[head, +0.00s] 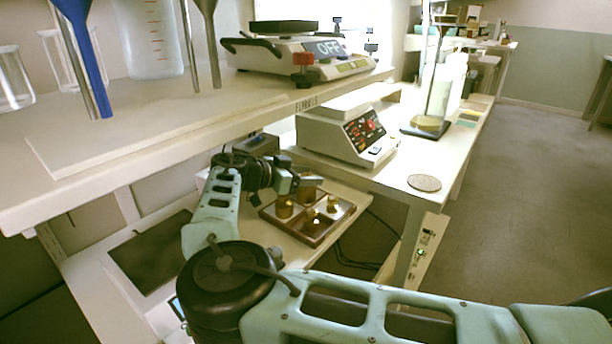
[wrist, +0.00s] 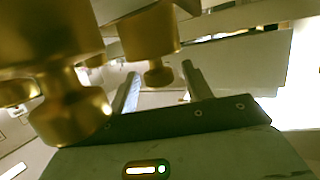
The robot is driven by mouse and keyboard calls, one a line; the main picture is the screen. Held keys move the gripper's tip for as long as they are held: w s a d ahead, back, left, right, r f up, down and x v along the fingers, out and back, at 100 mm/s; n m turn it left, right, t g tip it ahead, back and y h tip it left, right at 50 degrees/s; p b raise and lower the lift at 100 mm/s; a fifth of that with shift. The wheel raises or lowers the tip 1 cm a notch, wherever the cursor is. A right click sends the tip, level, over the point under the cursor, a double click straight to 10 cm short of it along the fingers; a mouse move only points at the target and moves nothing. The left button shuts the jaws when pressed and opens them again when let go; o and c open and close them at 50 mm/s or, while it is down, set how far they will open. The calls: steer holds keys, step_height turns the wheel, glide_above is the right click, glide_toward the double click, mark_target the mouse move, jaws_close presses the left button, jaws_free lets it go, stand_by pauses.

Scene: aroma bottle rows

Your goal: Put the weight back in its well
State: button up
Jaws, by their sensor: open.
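Several brass weights with knobs show in the head view at a wooden tray (head: 313,241) with wells: a left weight (head: 284,208), a front weight (head: 312,220), a small right weight (head: 333,205) and a back weight (head: 308,195) beside my gripper (head: 311,182). I cannot tell which weight the task means. In the wrist view my gripper (wrist: 161,85) is open. The knob of one brass weight (wrist: 150,38) shows between its fingers in the picture; I cannot tell whether they touch it. A larger-looking brass weight (wrist: 70,108) is close at the left.
A digital scale (head: 345,135) stands on the bench to the right of the tray. A flat metal disc (head: 424,183) lies on that bench. A dark mat (head: 150,252) lies at lower left.

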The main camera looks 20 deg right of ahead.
steer(key=v, duration=1.2)
steer(key=shift+s, duration=0.1)
